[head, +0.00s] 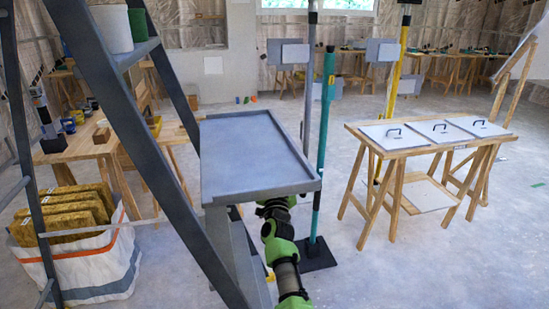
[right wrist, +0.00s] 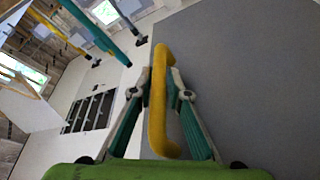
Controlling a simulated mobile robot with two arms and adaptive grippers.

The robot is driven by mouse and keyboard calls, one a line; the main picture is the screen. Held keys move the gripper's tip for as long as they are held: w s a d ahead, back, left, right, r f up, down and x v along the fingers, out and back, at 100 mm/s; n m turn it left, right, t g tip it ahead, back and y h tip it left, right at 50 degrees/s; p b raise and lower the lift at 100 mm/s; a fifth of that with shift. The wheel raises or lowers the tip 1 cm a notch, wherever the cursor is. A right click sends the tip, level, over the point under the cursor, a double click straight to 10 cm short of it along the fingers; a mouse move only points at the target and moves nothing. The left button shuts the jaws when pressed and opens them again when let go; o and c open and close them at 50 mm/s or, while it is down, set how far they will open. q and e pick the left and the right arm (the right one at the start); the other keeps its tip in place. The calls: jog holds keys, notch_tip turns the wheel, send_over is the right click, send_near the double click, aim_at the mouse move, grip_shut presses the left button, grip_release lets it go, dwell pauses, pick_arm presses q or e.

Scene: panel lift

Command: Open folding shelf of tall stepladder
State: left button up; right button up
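The tall grey stepladder (head: 120,95) stands at the left and centre of the head view. Its grey folding shelf (head: 250,155), with a raised rim, sticks out to the right and looks about level; its top is empty. My right arm comes up from below to the shelf's near edge, and its gripper is hidden there in the head view. In the right wrist view, a yellow handle (right wrist: 158,105) stands on a flat grey panel (right wrist: 255,80). My right gripper (right wrist: 160,78) has its fingertips closed on both sides of this handle. My left gripper is not in view.
A teal prop pole (head: 325,130) stands just right of the shelf. A wooden trestle table (head: 405,150) with white panels is further right. A white bag (head: 90,265) holds yellow slabs at left.

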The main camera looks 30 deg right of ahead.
aim_at(275, 142)
jog(key=shift+o, duration=0.6)
jog(key=shift+r, duration=0.15)
notch_tip(275, 142, up, 10)
jog(key=shift+f, duration=0.1)
jog(key=shift+d, duration=0.1)
